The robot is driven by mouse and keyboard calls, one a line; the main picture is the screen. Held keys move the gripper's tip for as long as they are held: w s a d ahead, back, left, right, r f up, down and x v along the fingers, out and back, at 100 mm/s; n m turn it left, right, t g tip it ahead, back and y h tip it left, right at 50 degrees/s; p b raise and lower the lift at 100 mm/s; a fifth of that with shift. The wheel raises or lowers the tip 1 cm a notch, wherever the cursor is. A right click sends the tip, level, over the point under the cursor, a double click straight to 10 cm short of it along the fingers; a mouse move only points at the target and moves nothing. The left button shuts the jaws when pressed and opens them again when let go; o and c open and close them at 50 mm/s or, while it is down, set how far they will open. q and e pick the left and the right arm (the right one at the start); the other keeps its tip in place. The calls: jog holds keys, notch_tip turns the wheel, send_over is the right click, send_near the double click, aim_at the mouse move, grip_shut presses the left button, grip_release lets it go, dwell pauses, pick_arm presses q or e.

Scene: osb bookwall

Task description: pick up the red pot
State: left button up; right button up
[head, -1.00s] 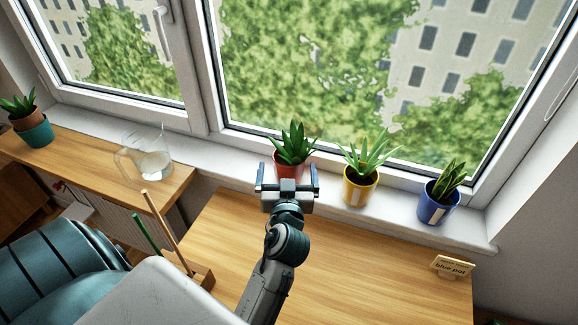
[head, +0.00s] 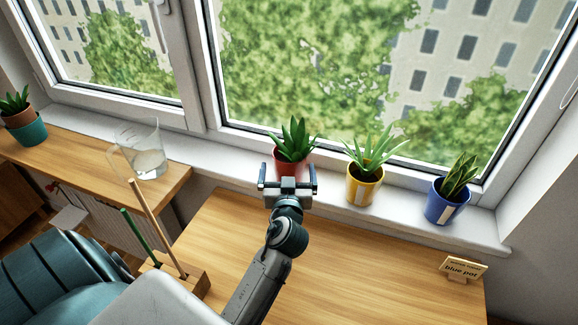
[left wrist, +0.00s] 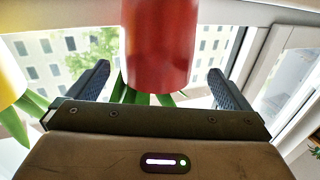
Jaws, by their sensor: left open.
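The red pot (head: 291,167) with a spiky green plant stands on the white windowsill in the head view, its lower part partly hidden by my gripper. My left gripper (head: 288,176) is open right in front of it, with one finger towards each side. In the left wrist view, which is upside down, the red pot (left wrist: 158,45) shows between the two spread fingers of the left gripper (left wrist: 160,85). My right gripper is not in view.
A yellow pot (head: 362,188) and a blue pot (head: 444,208) stand to the right on the sill. A glass pitcher (head: 150,160) and a teal pot (head: 30,133) are at left. A "blue pot" sign (head: 462,269) and a wooden pencil holder (head: 185,275) stand on the desk.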

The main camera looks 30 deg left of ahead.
aim_at(289, 147)
pick_arm(q)
jog(key=shift+w+a, duration=0.2)
jog(key=shift+w, duration=0.1)
jog(key=shift+w+a+r+p, duration=0.1)
jog(key=shift+w+r+p, duration=0.05)
jog(key=shift+w+p, duration=0.15)
jog(key=p+x, duration=0.2)
jog(key=x, duration=0.2)
jog(key=shift+w, duration=0.2)
jog(key=shift+w+a, duration=0.1)
jog(key=c, duration=1.3)
jog(key=shift+o, duration=0.2)
